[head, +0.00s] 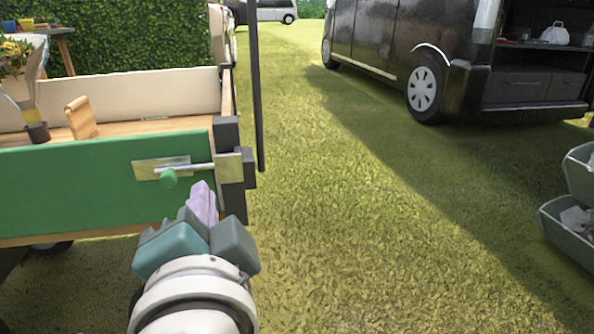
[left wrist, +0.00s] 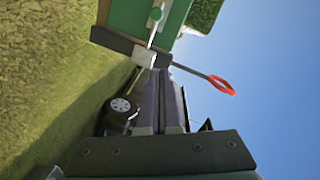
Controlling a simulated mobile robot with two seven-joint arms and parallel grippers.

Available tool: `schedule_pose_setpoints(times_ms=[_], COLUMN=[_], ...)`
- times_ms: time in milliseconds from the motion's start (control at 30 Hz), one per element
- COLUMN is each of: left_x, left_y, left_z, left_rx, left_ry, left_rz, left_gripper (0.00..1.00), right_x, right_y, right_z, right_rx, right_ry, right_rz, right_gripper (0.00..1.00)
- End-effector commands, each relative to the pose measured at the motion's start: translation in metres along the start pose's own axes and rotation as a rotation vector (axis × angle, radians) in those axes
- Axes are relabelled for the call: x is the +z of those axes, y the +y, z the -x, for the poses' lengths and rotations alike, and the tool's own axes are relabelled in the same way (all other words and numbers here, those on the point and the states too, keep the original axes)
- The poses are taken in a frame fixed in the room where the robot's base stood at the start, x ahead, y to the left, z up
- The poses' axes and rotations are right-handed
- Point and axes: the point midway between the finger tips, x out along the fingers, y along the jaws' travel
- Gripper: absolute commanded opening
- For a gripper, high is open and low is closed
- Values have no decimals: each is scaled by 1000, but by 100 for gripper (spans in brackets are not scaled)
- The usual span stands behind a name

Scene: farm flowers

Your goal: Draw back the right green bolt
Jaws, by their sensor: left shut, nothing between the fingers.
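The right green bolt (head: 169,179) is on the green side panel (head: 90,185) of a cart. Its green knob stands out from a metal plate, and its silver rod runs right into a bracket on the dark corner post (head: 229,135). In the left wrist view the bolt (left wrist: 156,14) shows at the top, tilted, with the rod reaching the corner. My left gripper (head: 204,200) is shut and empty, just below and right of the knob, apart from it in the picture. The exact depth gap cannot be told. My right gripper is not in view.
A dark van (head: 440,60) is parked at the back right. Grey crates (head: 570,220) stand at the right edge. A thin dark post (head: 257,90) rises beside the cart. A rod with a red ring (left wrist: 221,85) sticks out near the corner. The grass between is clear.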

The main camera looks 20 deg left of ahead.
Motion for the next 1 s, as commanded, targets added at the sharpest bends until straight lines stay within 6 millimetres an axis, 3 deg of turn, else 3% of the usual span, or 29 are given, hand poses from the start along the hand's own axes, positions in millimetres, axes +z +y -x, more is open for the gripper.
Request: schedule_pose_setpoints(times_ms=[367,533,1000], left_x=[-1,-1,0], left_y=[1,2,2], left_z=[0,-11,-104], left_rx=[-2,-3,-6], left_ry=[4,5,4], left_rz=[-1,-1,-1], left_gripper=[0,0,0], right_x=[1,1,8], right_y=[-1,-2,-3], right_z=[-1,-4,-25], right_rx=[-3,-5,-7], right_ry=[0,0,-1], right_rz=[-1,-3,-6], right_gripper=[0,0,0])
